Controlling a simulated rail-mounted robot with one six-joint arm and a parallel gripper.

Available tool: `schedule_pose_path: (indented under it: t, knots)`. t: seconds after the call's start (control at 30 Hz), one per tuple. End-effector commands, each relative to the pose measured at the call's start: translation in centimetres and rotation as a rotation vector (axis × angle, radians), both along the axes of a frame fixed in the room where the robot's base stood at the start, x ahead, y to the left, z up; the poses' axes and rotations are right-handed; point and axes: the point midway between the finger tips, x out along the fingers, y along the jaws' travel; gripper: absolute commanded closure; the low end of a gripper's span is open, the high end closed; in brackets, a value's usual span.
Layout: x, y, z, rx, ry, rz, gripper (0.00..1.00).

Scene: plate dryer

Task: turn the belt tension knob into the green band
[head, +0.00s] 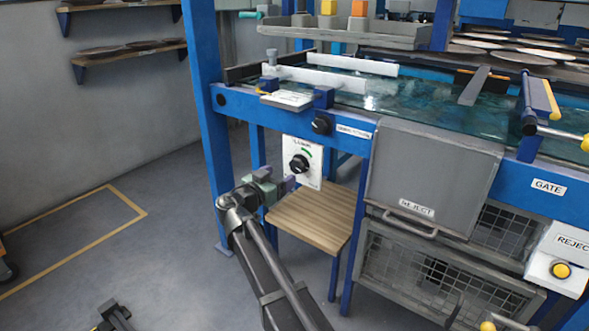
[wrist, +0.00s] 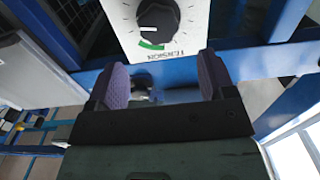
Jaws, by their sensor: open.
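The belt tension knob (head: 299,164) is a round black knob on a white panel (head: 316,178) below the conveyor's blue rail. A short green band (head: 307,152) curves above the knob, towards its upper right. In the wrist view the panel appears upside down, with the knob (wrist: 158,15) at the top edge and the green band (wrist: 151,45) below it.
A second black knob (head: 320,124) sits on the blue rail above the panel. A wooden shelf (head: 313,212) is just below my gripper. A blue post (head: 208,120) stands to the left, and a grey reject bin (head: 430,175) to the right. Open floor lies left.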

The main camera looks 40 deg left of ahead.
Motion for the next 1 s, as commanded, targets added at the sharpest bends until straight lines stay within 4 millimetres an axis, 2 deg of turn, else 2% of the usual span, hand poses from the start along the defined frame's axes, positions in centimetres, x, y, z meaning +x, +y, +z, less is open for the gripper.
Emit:
schedule_pose_path:
  t: [0.1,0.3,0.43,0.63,0.93,1.0]
  knots:
    - [3.1,0.2,0.0,-0.001,0.001,-0.003,0.24]
    - [6.8,0.3,0.0,-0.001,0.001,-0.003,0.24]
    - [7.7,0.3,-0.1,-0.001,0.001,-0.002,0.24]
    - [7.7,0.2,-0.1,-0.001,0.001,-0.001,0.24]
    - [7.7,0.2,-0.1,-0.001,0.002,-0.002,0.69]
    - [7.7,0.2,-0.1,-0.002,0.002,-0.002,0.71]
